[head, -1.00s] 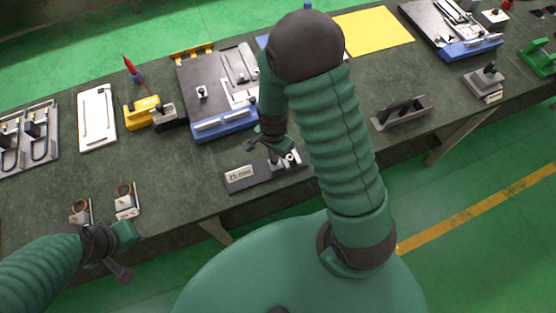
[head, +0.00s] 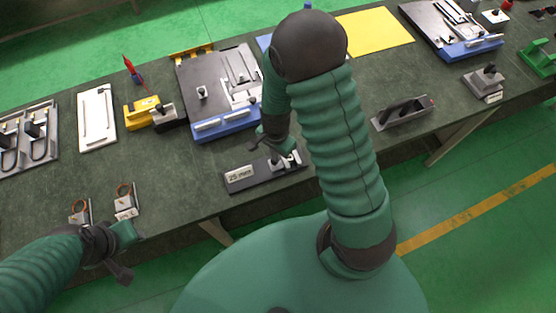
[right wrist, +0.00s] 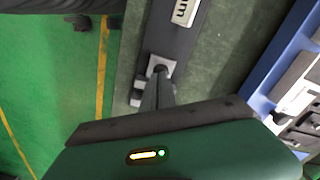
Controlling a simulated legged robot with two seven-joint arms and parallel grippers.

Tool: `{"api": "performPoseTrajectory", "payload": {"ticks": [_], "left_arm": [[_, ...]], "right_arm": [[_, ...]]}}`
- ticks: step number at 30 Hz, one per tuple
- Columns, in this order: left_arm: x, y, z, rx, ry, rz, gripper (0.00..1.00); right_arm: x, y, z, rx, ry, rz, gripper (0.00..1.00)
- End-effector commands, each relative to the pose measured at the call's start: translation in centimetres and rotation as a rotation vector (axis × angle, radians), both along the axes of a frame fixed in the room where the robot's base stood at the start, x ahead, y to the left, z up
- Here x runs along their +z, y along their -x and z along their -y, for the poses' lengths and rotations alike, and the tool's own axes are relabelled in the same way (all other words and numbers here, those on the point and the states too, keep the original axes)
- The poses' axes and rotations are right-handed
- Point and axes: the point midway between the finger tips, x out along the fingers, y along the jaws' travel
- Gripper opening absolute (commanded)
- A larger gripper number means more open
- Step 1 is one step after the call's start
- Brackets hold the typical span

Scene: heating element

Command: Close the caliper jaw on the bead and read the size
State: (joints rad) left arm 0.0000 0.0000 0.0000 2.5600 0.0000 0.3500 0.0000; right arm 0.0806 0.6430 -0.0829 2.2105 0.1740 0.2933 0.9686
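The caliper is a dark bar (head: 262,178) at the front edge of the bench in the head view. A pale plate on it reads "25 mm" (head: 239,175). A dark knob (head: 276,159) on a light block stands near its right end; it also shows in the right wrist view (right wrist: 160,71). My right gripper (head: 268,146) is right over the knob. Its fingers (right wrist: 158,88) look close together at the knob, but whether they grip it is unclear. I cannot make out the bead. My left gripper (head: 128,254) hangs by the front edge, away from the caliper.
Two small metal pieces with copper rings (head: 125,195) sit near my left gripper. A blue-edged tray (head: 222,124) lies behind the caliper. A grey block (head: 403,112) stands to its right. Bare bench lies to the caliper's left.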

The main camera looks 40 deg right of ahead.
Motion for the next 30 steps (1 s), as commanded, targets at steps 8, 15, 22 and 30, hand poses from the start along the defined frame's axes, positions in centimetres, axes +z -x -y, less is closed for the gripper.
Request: {"api": "performPoseTrajectory", "payload": {"ticks": [8,15,22,30], "left_arm": [[0.0,0.0,0.0,0.000,0.000,0.000,0.36],[0.0,0.0,0.0,0.000,0.000,0.000,0.36],[1.7,0.0,0.0,0.000,0.000,0.000,0.36],[4.3,0.0,0.0,0.000,0.000,0.000,0.36]], "right_arm": [[0.0,0.0,0.1,-0.001,0.001,-0.001,0.00],[0.0,0.0,0.1,-0.001,0.001,-0.001,0.00],[1.8,0.0,0.0,-0.001,0.001,0.000,0.00],[4.4,0.0,0.0,-0.001,0.000,0.000,0.00]]}}
